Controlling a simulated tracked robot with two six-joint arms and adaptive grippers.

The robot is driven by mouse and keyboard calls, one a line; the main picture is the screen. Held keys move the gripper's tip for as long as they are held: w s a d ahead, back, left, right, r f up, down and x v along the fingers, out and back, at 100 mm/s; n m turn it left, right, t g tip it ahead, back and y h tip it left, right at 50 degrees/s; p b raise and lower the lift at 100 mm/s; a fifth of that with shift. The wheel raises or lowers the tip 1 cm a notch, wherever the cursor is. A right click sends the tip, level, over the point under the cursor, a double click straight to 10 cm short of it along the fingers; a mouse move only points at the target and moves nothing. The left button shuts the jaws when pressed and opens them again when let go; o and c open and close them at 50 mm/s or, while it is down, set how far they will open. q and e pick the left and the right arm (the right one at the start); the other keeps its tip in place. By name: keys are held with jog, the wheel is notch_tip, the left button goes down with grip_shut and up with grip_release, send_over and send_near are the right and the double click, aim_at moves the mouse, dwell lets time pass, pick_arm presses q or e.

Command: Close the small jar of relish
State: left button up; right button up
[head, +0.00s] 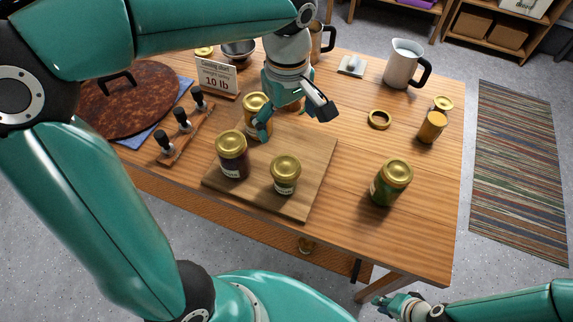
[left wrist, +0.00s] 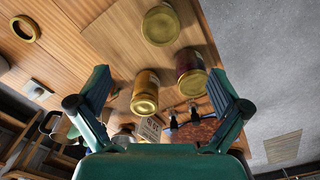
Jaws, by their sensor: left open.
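A small jar (head: 285,178) with a gold lid stands upright near the front of the wooden cutting board (head: 307,199). Its gold lid also shows at the top of the left wrist view (left wrist: 160,26). Its label is too small to read, and I cannot tell how tight the lid is. My left gripper (head: 293,116) is open above the back of the board, behind the small jar and apart from it. In the left wrist view its fingers (left wrist: 160,95) are spread with nothing held. My right gripper (head: 399,306) is low at the bottom right, off the table.
A dark jar (head: 232,160) and an amber jar (head: 256,108), partly hidden by my left gripper, stand nearby. A green jar (head: 388,188) stands right of the board. A gold ring (head: 379,119), an orange jar (head: 432,128) and a pitcher (head: 402,65) are further back.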

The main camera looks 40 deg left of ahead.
pick_arm(q)
send_over(288, 169)
jog(key=f, duration=0.9)
jog(key=shift+w+a+f, duration=0.15)
jog(key=shift+a+f, duration=0.1)
jog(key=shift+d+f+p, duration=0.15)
jog(key=shift+f+p, duration=0.1)
jog(key=shift+f, duration=1.05)
jog(key=shift+d+f+p, duration=0.1)
jog(key=shift+f+p, duration=0.15)
jog(key=shift+f, duration=1)
jog(key=c, duration=0.8)
